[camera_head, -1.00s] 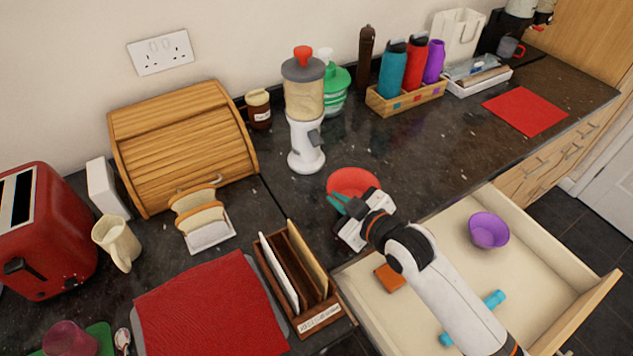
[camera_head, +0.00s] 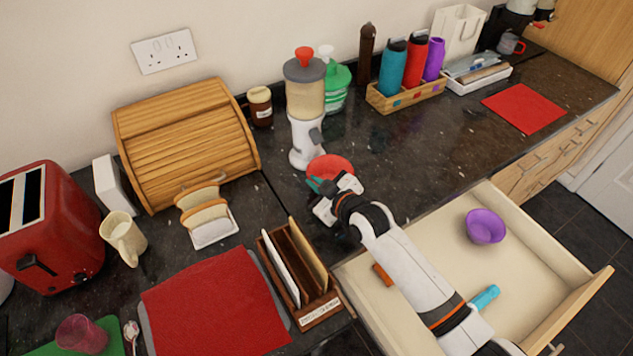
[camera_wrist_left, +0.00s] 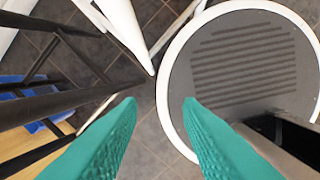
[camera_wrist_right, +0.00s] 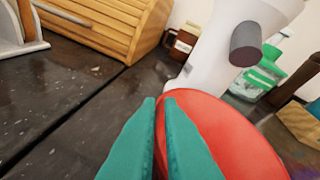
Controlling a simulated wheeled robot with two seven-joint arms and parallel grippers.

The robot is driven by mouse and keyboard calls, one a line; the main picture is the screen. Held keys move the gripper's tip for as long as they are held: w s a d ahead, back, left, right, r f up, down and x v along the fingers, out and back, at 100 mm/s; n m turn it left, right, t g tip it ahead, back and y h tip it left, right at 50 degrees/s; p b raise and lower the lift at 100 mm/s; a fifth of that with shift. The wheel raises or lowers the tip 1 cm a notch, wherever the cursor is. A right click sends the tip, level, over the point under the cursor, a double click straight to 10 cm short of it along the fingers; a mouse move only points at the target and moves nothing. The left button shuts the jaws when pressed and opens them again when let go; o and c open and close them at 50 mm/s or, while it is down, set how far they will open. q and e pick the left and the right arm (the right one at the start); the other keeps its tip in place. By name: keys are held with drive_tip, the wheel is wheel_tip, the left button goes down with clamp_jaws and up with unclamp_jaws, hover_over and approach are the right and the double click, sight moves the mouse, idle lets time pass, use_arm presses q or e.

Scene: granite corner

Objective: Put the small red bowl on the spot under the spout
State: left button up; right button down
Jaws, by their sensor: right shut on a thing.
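The small red bowl (camera_head: 332,168) is at the foot of the white dispenser (camera_head: 306,108), close under its grey spout (camera_head: 316,137). My right gripper (camera_head: 318,186) is shut on the bowl's near rim. In the right wrist view the green fingertips (camera_wrist_right: 161,104) pinch the rim of the red bowl (camera_wrist_right: 222,135), and the spout (camera_wrist_right: 246,43) is above and beyond it. I cannot tell whether the bowl touches the counter. My left gripper (camera_wrist_left: 160,105) is open and empty over the floor in the left wrist view; it is out of the head view.
An open drawer (camera_head: 440,235) with a purple bowl (camera_head: 485,227) lies below my right arm. A wooden letter rack (camera_head: 300,275), bread box (camera_head: 187,145) and toast rack (camera_head: 212,230) stand left. A bottle crate (camera_head: 408,95) is at the back.

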drive_tip(key=c, duration=1.6)
unclamp_jaws()
drive_tip(key=shift+r, duration=0.1)
drive_tip(key=b+v, duration=0.1)
drive_tip(key=v, duration=1.1)
